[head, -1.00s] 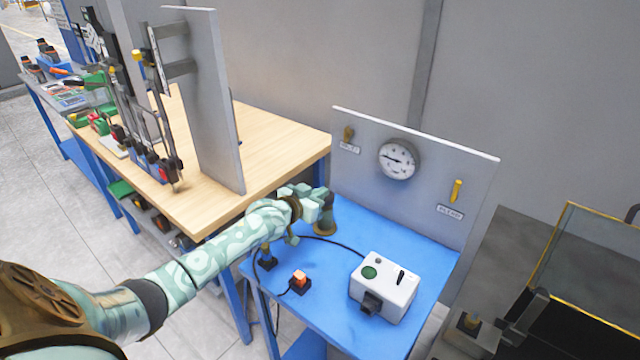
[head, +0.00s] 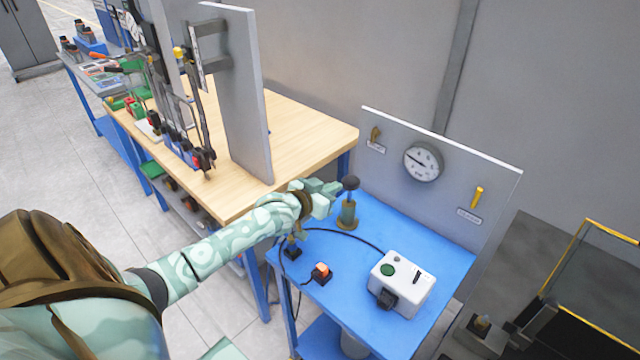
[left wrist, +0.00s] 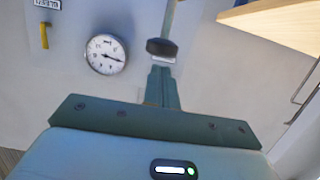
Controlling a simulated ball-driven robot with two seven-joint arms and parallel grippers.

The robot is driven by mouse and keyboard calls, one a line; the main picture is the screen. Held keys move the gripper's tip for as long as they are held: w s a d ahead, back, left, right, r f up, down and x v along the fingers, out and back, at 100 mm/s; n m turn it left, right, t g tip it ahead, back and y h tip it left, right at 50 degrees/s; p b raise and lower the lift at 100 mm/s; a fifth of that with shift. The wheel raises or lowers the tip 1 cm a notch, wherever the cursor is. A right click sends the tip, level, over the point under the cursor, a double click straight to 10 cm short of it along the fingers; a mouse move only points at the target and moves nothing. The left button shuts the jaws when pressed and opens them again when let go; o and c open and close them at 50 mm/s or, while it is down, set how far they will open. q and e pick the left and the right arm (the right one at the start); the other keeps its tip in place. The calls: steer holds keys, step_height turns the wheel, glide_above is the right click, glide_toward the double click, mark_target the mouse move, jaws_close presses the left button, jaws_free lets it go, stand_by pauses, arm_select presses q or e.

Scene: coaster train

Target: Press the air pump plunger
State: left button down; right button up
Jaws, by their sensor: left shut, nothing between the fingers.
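The air pump (head: 347,212) stands upright at the back left of the blue table, with a brass base and a greenish barrel. Its plunger has a dark round knob (head: 350,183) at the top. My left gripper (head: 331,191) is shut and empty, just left of the knob at about its height. In the left wrist view, which appears upside down, the knob (left wrist: 162,48) and its rod lie just beyond the shut fingertips (left wrist: 163,72). I cannot tell whether the fingertips touch it. My right gripper is out of view.
A grey panel (head: 390,183) with a pressure gauge (head: 423,161) and yellow lever (head: 477,197) rises behind the blue table (head: 350,270). A wooden bench (head: 305,130) stands behind left.

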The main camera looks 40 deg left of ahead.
arm_select(q)
steer(key=shift+p+v, duration=0.3)
steer(key=shift+v, duration=1.9)
